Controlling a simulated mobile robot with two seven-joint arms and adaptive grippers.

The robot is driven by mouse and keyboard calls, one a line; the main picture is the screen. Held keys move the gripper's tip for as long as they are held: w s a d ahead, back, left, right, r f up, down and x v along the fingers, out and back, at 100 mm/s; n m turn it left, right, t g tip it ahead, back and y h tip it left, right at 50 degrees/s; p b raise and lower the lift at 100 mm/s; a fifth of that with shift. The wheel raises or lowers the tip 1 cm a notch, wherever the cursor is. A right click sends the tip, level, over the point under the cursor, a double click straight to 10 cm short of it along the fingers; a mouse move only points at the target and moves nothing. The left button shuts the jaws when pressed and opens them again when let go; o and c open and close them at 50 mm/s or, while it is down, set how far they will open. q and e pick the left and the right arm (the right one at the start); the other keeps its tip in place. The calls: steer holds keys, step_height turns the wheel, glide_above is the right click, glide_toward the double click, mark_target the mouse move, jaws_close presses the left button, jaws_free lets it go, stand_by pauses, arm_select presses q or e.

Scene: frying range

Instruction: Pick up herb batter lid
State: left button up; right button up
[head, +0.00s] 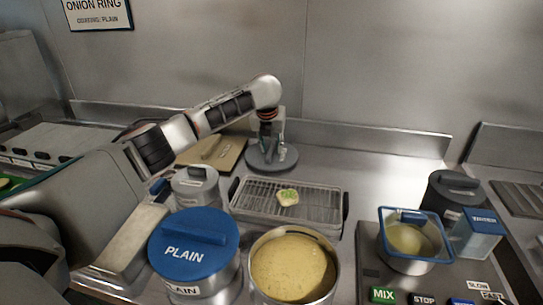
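A round grey lid (261,164) lies flat on the steel counter behind the wire rack; I take it for the herb batter lid, though I see no label on it. My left gripper (268,147) points down over the middle of this lid, at its raised handle. The fingers are small and partly merge with the handle, so I cannot tell whether they are closed on it. The lid appears to rest on the counter. An open pot of yellowish, speckled batter (293,268) stands at the front. My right gripper is not in view.
A blue lid marked PLAIN (195,237) covers a pot at front left. A wire rack tray (322,209) holds one pale green-topped piece. A lidded grey canister (196,186) and a tan board (228,153) stand left. A blue-rimmed container (437,260) sits right. Counter right of the lid is clear.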

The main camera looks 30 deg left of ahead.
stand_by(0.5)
arm_select(q)
steer(key=shift+f, duration=0.1)
jaws_close()
